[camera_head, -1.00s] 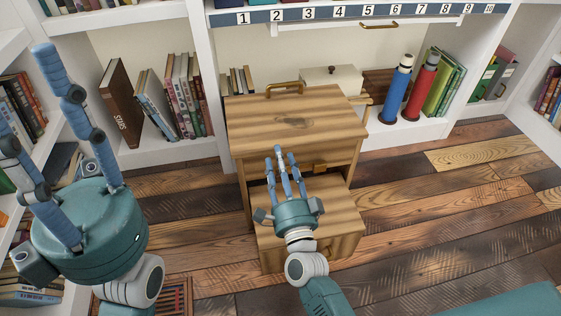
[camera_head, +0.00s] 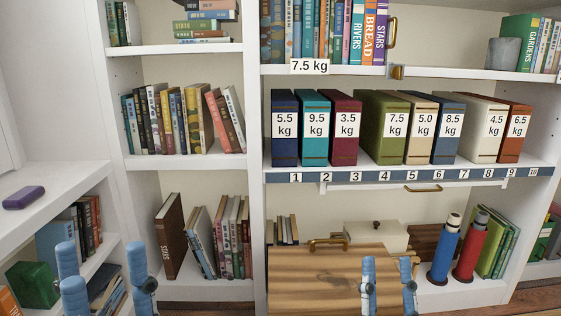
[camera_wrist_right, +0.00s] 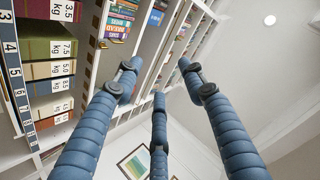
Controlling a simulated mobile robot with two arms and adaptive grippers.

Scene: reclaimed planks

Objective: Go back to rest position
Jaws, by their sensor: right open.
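My left gripper (camera_head: 100,268) is at the bottom left of the head view. Only its blue fingers show; they stand spread apart with nothing between them. That view looks up past the shelves to the ceiling. Both palms and arms are out of the head view.
A white bookcase (camera_head: 252,110) fills the back, with a numbered rail (camera_head: 450,174) below several labelled weight binders. A blue cylinder (camera_head: 445,250) and a red cylinder (camera_head: 470,248) stand at lower right.

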